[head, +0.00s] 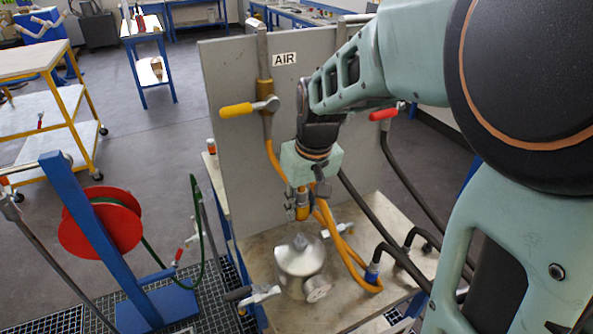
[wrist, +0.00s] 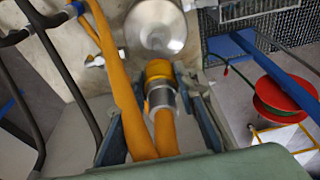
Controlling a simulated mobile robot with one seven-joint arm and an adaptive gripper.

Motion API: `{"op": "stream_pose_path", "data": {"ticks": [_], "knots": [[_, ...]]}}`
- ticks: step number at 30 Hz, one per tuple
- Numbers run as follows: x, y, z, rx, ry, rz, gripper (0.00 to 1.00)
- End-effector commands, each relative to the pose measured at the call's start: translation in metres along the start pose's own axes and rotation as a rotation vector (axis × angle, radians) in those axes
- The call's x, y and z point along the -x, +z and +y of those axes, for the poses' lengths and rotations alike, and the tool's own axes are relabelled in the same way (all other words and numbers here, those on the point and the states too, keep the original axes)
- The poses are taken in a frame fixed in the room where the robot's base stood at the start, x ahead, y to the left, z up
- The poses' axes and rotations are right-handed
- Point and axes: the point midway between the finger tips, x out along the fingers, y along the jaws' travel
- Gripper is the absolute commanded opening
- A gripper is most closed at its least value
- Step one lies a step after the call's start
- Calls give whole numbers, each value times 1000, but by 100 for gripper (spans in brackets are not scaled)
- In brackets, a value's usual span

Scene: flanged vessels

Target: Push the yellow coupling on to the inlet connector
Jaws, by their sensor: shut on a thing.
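My gripper (head: 301,205) is shut on the yellow coupling (head: 303,212), which hangs above the steel vessel (head: 300,268). In the wrist view the coupling (wrist: 158,70) has a yellow band and a silver collar, and sits between the fingers of my gripper (wrist: 160,100). The orange hose (head: 329,221) runs from the coupling area down to the bench. The vessel's shiny domed top (wrist: 156,28) lies just beyond the coupling in the wrist view. A small stub on the vessel top (head: 300,242) may be the inlet connector; I cannot tell for sure. A gap shows between coupling and vessel.
The grey panel marked AIR (head: 228,80) stands behind, with a yellow valve handle (head: 237,110) and a red one (head: 383,114). Dark hoses and a blue coupling (head: 372,273) are right of the vessel. A red hose reel (head: 101,222) stands left.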

Motion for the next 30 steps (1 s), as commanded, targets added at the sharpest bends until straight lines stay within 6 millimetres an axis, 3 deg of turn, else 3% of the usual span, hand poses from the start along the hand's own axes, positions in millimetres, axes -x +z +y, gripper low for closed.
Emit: {"op": "stream_pose_path", "data": {"ticks": [8, 21, 30], "knots": [[-10, 2, 0, -1, 0, 1, 0], [-50, 11, 0, -1, 0, 0, 0], [-52, 12, 0, -1, 0, 1, 0]]}}
